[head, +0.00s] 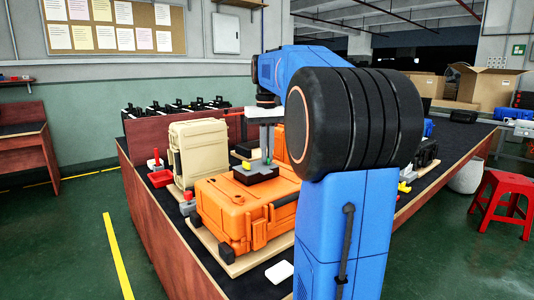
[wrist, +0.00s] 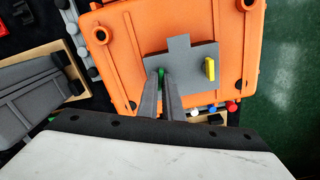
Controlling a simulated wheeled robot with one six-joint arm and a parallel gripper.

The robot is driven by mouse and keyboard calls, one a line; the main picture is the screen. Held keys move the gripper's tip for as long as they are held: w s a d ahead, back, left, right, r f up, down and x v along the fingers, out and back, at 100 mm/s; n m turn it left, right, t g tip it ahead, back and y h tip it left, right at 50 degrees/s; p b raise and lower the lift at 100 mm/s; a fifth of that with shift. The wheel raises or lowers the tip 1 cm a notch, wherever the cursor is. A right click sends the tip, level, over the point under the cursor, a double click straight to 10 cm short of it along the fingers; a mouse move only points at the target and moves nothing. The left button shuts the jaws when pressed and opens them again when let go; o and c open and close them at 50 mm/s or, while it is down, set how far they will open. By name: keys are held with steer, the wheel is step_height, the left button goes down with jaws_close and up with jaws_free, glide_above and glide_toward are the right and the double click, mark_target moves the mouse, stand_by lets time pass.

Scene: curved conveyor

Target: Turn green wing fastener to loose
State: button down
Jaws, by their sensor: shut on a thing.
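The green wing fastener (wrist: 161,71) is mostly hidden between my fingertips in the wrist view; only a small green patch shows. It sits at the left of a grey plate (wrist: 185,51) on top of an orange case (wrist: 128,37). A yellow wing fastener (wrist: 210,68) stands upright at the right of the same plate. My gripper (wrist: 164,76) is shut on the green fastener. In the head view my gripper (head: 267,158) points down onto the dark plate (head: 256,174) on the orange case (head: 222,213). How far the green fastener is turned cannot be told.
The orange case lies on a wooden board on the dark conveyor (head: 150,187). Small coloured parts (wrist: 215,108) lie near the case's edge. My arm hides much of the conveyor's right side.

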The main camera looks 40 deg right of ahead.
steer(key=shift+n, duration=2.1)
steer(key=c, duration=1.9)
jaws_free()
step_height(320, 180, up, 17)
steer(key=shift+r, duration=0.2)
steer(key=shift+s, duration=0.1)
